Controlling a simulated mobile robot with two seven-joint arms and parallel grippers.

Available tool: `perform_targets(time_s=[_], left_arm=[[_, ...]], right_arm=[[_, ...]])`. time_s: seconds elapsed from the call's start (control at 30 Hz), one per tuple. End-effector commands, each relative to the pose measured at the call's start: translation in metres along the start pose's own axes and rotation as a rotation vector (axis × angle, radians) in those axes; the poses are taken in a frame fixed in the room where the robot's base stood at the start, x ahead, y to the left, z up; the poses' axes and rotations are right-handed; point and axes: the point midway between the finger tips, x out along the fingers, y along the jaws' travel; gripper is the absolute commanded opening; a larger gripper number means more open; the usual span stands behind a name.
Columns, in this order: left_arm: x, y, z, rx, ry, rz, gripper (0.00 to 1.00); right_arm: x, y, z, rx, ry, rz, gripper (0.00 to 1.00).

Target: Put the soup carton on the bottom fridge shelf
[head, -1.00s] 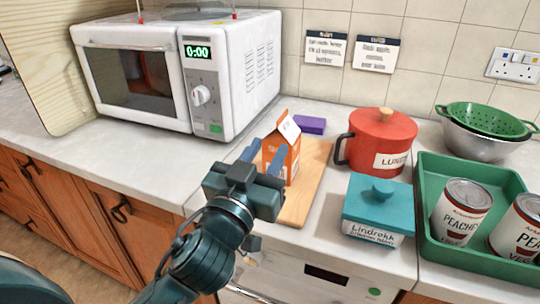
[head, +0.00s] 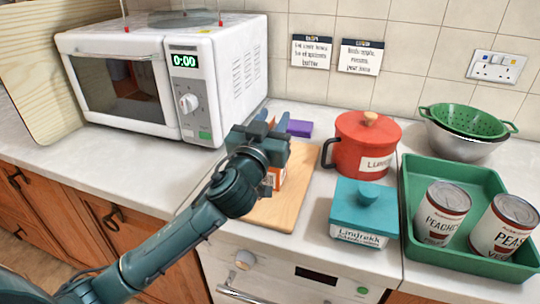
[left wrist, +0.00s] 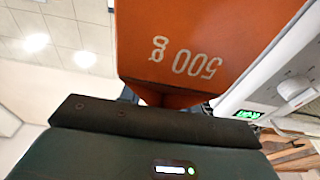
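The soup carton (head: 277,178) is orange and stands at the cutting board, mostly hidden behind my left gripper in the head view. Its orange side, with "500 g" upside down, fills the top middle of the left wrist view (left wrist: 205,45). My left gripper (head: 273,120) is at the carton, with its fingers towards the wall. Small dark finger parts show on either side of the carton in the wrist view. Whether they press on it is hidden. My right gripper is not in view, and no fridge shelf shows.
The wooden cutting board (head: 290,205) lies on the worktop. A white microwave (head: 235,75) stands left. To the right are a red pot (head: 350,135), a teal lidded dish (head: 345,215) and a green tray (head: 412,190) with cans. A purple block (head: 299,128) lies behind.

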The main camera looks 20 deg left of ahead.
Motion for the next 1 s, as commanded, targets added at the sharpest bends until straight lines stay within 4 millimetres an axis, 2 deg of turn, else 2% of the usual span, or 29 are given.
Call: perform_targets(time_s=[0.27,0.67,1.0], left_arm=[[0.0041,0.0005,0.0004,-0.001,0.0,0.001,0.33],[0.0038,0.0005,0.0003,-0.001,0.0,0.001,0.01],[0.0035,0.0007,0.0027,-0.001,-0.005,0.001,0.0]], right_arm=[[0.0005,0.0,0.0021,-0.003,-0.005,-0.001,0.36],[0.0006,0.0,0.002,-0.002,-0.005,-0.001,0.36],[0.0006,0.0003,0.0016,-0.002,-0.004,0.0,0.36]])
